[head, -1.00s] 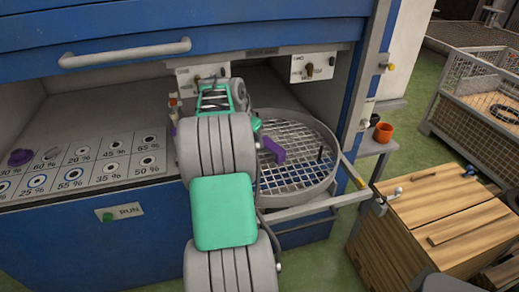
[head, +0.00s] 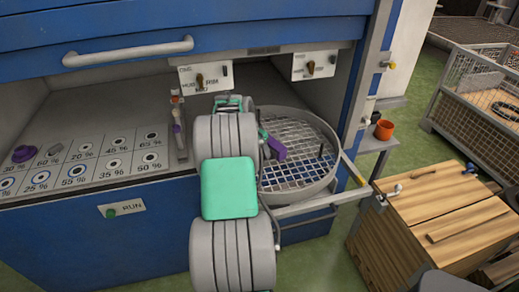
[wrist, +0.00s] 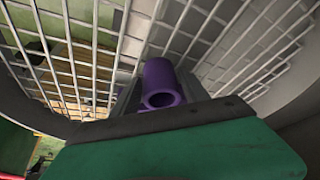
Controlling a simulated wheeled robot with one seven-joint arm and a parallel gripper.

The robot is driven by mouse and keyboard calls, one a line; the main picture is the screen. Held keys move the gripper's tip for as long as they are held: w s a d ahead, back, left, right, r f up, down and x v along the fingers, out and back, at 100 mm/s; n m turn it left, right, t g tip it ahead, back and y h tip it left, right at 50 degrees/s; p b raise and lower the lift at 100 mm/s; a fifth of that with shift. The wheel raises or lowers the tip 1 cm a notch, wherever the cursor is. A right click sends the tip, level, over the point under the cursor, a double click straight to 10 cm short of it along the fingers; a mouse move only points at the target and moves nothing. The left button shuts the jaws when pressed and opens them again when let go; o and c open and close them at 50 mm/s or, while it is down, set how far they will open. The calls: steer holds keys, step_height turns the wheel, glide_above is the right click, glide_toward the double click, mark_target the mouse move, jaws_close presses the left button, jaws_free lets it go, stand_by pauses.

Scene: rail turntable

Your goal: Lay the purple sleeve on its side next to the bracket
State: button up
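The purple sleeve (head: 278,149) shows in the head view just right of my arm, over the round mesh turntable (head: 325,127). In the wrist view the sleeve (wrist: 163,84) is a short tube with its open end facing the camera. My gripper (wrist: 160,98) has grey fingers on both sides of the sleeve and appears closed on it. In the head view most of my gripper is hidden behind my arm. A small dark upright piece (head: 321,152) stands on the mesh to the right of the sleeve; I cannot tell whether it is the bracket.
The turntable's raised grey rim (wrist: 290,110) surrounds the mesh. The blue cabinet's side post (head: 372,90) is to the right, and a rack with small coloured items (head: 178,125) is to the left. A wooden crate (head: 440,205) and an orange cup (head: 384,130) stand outside.

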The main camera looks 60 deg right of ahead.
steer(key=shift+o, duration=1.2)
steer(key=shift+r, duration=0.3)
steer(key=s+v, duration=0.1)
steer(key=v, duration=1.1)
steer(key=w+a+r+n+t, duration=0.15)
steer(key=w+a+n, duration=0.25)
steer(key=w+a, duration=0.45)
steer(key=w+a+r+n+t+y, duration=0.2)
steer(key=a+n, duration=0.5)
steer(key=a, duration=1.4)
steer(key=s+a+f+n, duration=0.1)
steer(key=s+a+n, duration=0.2)
steer(key=a, duration=0.4)
steer(key=s+a+f+n+y, duration=0.1)
steer(key=s+a+f+n, duration=0.1)
steer(key=a, duration=0.5)
steer(key=s+a+f+n+y, duration=0.1)
steer(key=s+a+f+n, duration=0.1)
steer(key=s+a+n, duration=0.2)
steer(key=a, duration=0.2)
steer(key=shift+a+t+b, duration=0.35)
steer(key=shift+a+b, duration=0.05)
